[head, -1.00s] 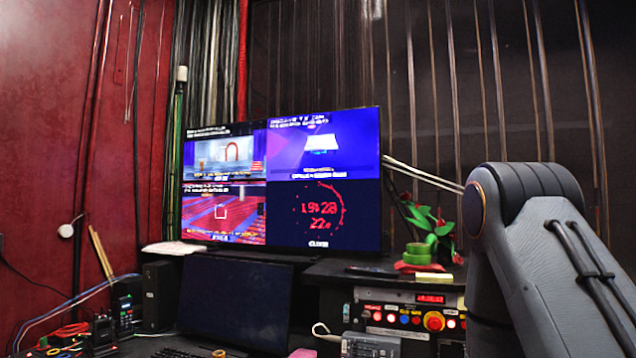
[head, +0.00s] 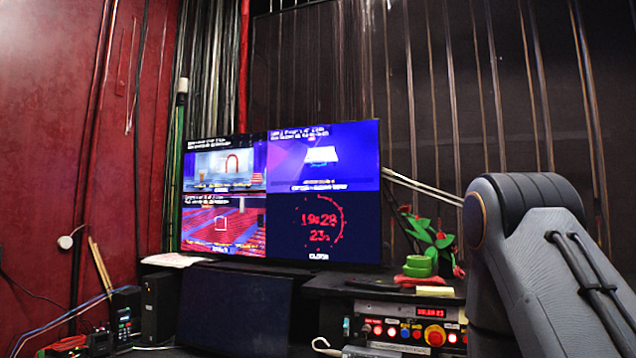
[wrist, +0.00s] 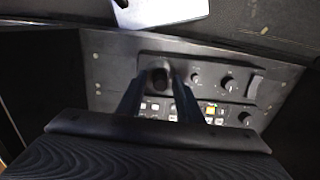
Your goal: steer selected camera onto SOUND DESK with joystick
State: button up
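In the wrist view a dark joystick (wrist: 160,76) stands on a grey control panel (wrist: 112,72). The two dark-blue fingers of my gripper (wrist: 159,88) reach to either side of the joystick, apart from each other; no firm contact is clear. In the head view a large monitor (head: 285,195) shows several tiles. The upper-right tile (head: 322,155) shows a pale flat object on blue; its captions are too blurred to read. The left tiles show a red arch and a red seating-like area with a white square outline. My gripper is out of the head view.
The panel has knobs (wrist: 228,84) and small lit buttons (wrist: 210,108) near the fingers. A pale sheet (wrist: 160,12) lies beyond it. In the head view a rack with lit buttons (head: 405,331), green tape (head: 420,265) and a plant (head: 430,235) stand right of the monitor.

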jog(key=shift+r+p, duration=2.65)
jog(key=shift+r, duration=0.65)
jog(key=shift+w+r, duration=0.15)
jog(key=a+r+n+t+b, duration=0.1)
jog(key=a+r+n+b, duration=0.3)
jog(key=r+b, duration=0.3)
jog(key=shift+s+r, duration=0.2)
jog(key=shift+r, duration=2.25)
jog(key=shift+a, duration=0.1)
